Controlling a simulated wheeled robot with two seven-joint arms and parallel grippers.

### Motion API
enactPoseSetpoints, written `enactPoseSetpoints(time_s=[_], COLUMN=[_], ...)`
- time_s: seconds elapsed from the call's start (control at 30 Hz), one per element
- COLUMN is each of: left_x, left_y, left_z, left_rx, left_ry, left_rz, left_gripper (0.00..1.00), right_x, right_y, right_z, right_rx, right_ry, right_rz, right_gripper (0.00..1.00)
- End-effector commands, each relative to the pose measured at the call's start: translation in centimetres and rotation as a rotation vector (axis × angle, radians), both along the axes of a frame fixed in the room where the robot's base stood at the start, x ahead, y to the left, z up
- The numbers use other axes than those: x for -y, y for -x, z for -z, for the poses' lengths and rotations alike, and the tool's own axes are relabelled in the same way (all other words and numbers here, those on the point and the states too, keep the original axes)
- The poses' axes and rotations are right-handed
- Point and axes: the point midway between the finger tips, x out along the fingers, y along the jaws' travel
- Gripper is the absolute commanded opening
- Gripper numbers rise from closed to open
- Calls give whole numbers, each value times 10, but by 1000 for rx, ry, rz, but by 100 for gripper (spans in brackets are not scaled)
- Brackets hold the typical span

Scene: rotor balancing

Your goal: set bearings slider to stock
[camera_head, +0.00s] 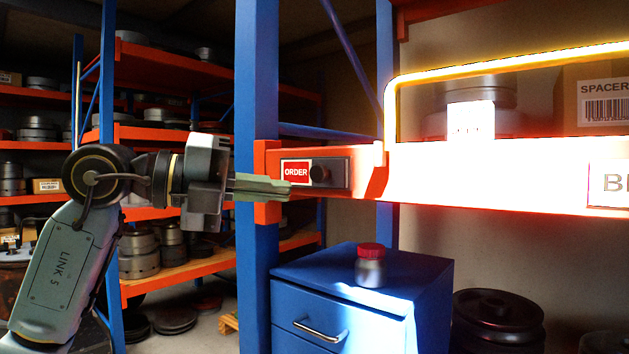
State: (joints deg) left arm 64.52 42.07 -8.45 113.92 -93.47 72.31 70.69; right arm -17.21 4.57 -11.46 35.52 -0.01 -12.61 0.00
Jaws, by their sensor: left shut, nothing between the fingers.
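A slider plate sits on the orange shelf beam (384,172). Its red label (296,172) reads ORDER, and a dark knob (320,173) stands at the right part of the plate. My left gripper (288,190) comes in from the left, shut and empty. Its fingertips are in front of the beam, just below the ORDER label and left of the knob. I cannot tell whether they touch the plate. A white sign (609,184) on the beam at the right edge is cut off, with only the letter B showing. My right gripper is not in view.
A blue rack post (257,90) stands behind my left gripper. Below the beam is a blue drawer cabinet (300,300) with a red-capped jar (370,266) on top. Dark discs (497,318) lie at the lower right. A yellow rail (500,66) runs above the beam.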

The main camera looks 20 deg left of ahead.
Motion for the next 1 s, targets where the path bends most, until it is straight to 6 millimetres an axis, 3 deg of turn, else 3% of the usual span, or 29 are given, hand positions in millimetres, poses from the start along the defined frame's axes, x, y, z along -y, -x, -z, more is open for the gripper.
enactPoseSetpoints(time_s=[0.17, 0.57, 1.0], left_x=[-9, -2, 63], left_y=[3, -3, -59], left_z=[-6, -5, 6], left_rx=[0, -2, -3], left_ry=[-39, -38, -37], left_rz=[-54, -49, -45], left_gripper=[0, 0, 0], right_x=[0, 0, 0], right_y=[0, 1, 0], right_z=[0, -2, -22], right_rx=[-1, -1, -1], right_ry=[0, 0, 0], right_rz=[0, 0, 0], right_gripper=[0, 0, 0])
